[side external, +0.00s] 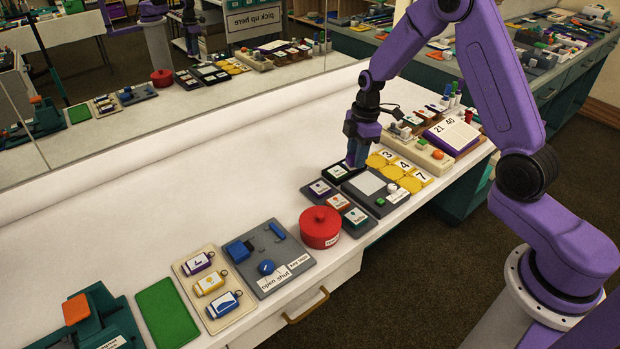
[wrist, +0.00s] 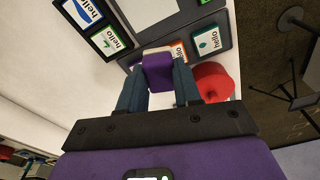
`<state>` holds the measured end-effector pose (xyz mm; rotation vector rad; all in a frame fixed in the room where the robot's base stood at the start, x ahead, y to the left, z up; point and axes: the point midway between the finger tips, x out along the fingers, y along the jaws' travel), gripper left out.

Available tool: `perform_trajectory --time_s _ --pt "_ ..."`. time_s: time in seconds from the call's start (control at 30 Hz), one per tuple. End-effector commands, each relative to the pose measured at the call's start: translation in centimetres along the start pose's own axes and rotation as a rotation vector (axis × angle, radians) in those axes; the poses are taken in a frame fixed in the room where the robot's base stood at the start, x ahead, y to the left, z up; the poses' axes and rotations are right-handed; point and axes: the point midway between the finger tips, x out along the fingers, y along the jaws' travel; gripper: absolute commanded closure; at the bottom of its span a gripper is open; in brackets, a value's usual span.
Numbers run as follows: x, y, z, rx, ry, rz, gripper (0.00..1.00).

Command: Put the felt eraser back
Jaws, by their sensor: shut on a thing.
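My gripper (side external: 357,160) is pointed down over the right part of the long white counter, beside the grey board (side external: 381,205) with a pale panel. In the wrist view its two fingers (wrist: 158,85) are shut on a small purple block with a cream strip along its far edge, which looks like the felt eraser (wrist: 158,70). The block is between the fingertips, above the small "hello" cards. In the side view the fingers largely hide it, and I cannot tell how high above the counter it is.
Small framed cards (side external: 354,216) lie around the grey board. A red lidded pot (side external: 320,227) stands to its left, yellow discs (side external: 392,172) and number cards to its right. A grey latch board (side external: 268,258) is further left. The counter's back middle (side external: 200,190) is clear; a mirror runs behind.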

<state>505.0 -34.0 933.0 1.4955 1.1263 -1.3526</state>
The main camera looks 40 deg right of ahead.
Motion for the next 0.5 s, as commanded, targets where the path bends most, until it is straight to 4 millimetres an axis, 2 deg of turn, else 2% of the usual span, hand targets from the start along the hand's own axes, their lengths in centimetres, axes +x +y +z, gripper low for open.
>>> perform_trajectory --time_s 0.5 --pt "-0.8 -0.5 -3.1 0.688 0.000 0.070 0.95"
